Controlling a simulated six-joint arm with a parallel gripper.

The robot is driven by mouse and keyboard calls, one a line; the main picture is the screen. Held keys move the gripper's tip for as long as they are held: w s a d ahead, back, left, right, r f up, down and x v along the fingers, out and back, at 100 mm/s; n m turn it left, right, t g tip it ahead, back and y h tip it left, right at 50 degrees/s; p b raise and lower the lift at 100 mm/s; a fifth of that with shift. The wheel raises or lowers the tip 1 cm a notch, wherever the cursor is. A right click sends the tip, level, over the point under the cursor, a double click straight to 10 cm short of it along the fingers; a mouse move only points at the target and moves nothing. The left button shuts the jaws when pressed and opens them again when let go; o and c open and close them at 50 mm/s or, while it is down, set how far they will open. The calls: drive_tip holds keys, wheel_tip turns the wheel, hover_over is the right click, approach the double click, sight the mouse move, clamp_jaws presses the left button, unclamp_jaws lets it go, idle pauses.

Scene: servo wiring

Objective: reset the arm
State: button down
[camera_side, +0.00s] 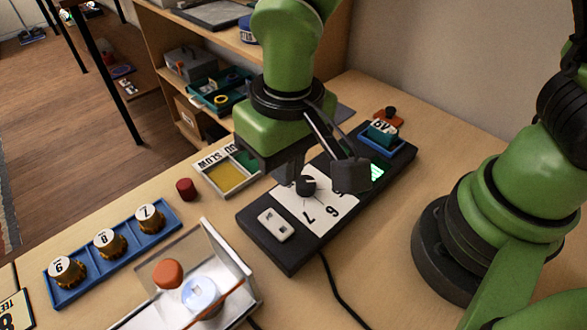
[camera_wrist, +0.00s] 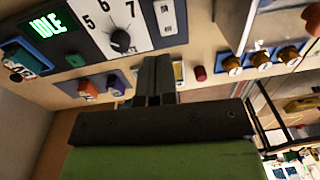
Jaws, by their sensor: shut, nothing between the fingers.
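My gripper (camera_side: 290,168) hangs over the dark control box in the side view, left of the black dial (camera_side: 306,186). In the wrist view my gripper (camera_wrist: 156,62) has its two dark fingers together with nothing between them. The dark control box (camera_side: 288,262) carries a white number panel (camera_side: 318,214), a white rocker switch (camera_side: 274,224) and a green screen (camera_side: 377,172). The screen reads IDLE in the wrist view (camera_wrist: 45,27), where the dial (camera_wrist: 120,41) also shows. I cannot tell how far above the box the fingertips are.
A blue tray (camera_side: 72,292) holds numbered gold knobs. A clear-walled box (camera_side: 233,262) with an orange knob (camera_side: 167,274) stands at the front. A red button (camera_side: 186,189) and a yellow-green tray (camera_side: 228,176) lie nearby. A teal block (camera_side: 382,134) sits beyond the screen. A black cable crosses the table front.

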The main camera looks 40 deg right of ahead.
drive_tip(key=s+d+r+m+t+y, duration=0.1)
drive_tip(key=d+r+m+t+y, duration=0.15)
drive_tip(key=d+r, duration=0.8)
drive_tip(key=s+d+r+m+t, duration=0.1)
drive_tip(key=s+d+r+t, duration=0.3)
drive_tip(key=s+r, duration=0.2)
drive_tip(key=shift+s+d+r+h, duration=0.25)
drive_tip(key=shift+s+r+h, duration=0.15)
drive_tip(key=shift+s, duration=0.3)
drive_tip(key=w+a+f+m+g, duration=0.2)
drive_tip(key=w+a+m+g, duration=0.2)
drive_tip(key=w+a+m, duration=0.3)
drive_tip(key=w+a+f+m+g+h, duration=0.2)
drive_tip(key=w+a+f+m+g, duration=0.1)
drive_tip(key=a+f+m, duration=0.4)
wheel_tip(320, 180, down, 4)
drive_tip(key=a, duration=0.2)
drive_tip(key=shift+w+a, duration=0.35)
drive_tip(key=shift+a, duration=0.05)
